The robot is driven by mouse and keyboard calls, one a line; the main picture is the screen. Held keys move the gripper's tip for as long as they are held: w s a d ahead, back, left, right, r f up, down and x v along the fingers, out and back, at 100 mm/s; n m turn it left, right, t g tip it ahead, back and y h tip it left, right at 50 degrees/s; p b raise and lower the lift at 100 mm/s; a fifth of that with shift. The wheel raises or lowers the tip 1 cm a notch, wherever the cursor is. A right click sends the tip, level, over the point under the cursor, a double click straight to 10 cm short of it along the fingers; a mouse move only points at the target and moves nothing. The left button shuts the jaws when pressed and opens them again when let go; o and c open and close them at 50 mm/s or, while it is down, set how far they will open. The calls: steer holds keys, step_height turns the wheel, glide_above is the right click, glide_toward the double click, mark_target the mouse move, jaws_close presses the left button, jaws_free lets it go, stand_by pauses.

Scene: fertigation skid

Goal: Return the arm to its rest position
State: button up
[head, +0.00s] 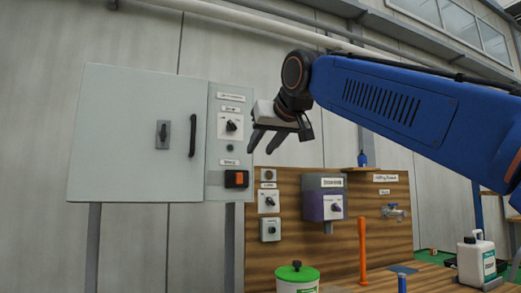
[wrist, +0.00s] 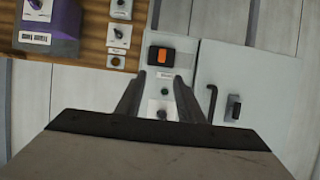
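My gripper (head: 267,139) hangs at the end of my blue arm (head: 390,105), in the upper middle of the head view. Its two dark fingers are spread apart with nothing between them. They point down and left, in front of the right edge of the grey control cabinet (head: 140,135). In the wrist view my gripper (wrist: 165,92) also shows open, with the cabinet's switch panel (wrist: 172,70) behind the fingers. I cannot tell the exact gap between the fingertips and the panel.
The panel carries a black knob (head: 231,126) and an orange switch (head: 236,179). A wooden board holds a purple-grey box (head: 324,205) and a tap (head: 393,211). Below stand a green-lidded tub (head: 297,275), an orange post (head: 363,250) and a white canister (head: 476,262).

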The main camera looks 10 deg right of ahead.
stand_by(0.4)
steer(key=s+d+f+m+g+h, duration=0.15)
steer(key=s+d+f, duration=0.45)
steer(key=f, duration=0.8)
steer(key=s+d+f+g+h, duration=0.1)
steer(key=s+d+f+g, duration=0.35)
steer(key=f, duration=1.05)
steer(key=s+d+f+m+h, duration=0.1)
steer(key=s+d+f, duration=0.55)
steer(key=f, duration=0.75)
steer(key=s+d+f+g, duration=0.1)
steer(key=s+f, duration=0.5)
steer(key=f, duration=0.3)
steer(key=s+d+f+g, duration=0.1)
steer(key=s+f, duration=0.5)
steer(key=f, duration=0.4)
steer(key=shift+d, duration=0.25)
steer(key=shift+r+m, duration=0.1)
steer(key=shift+m, duration=0.15)
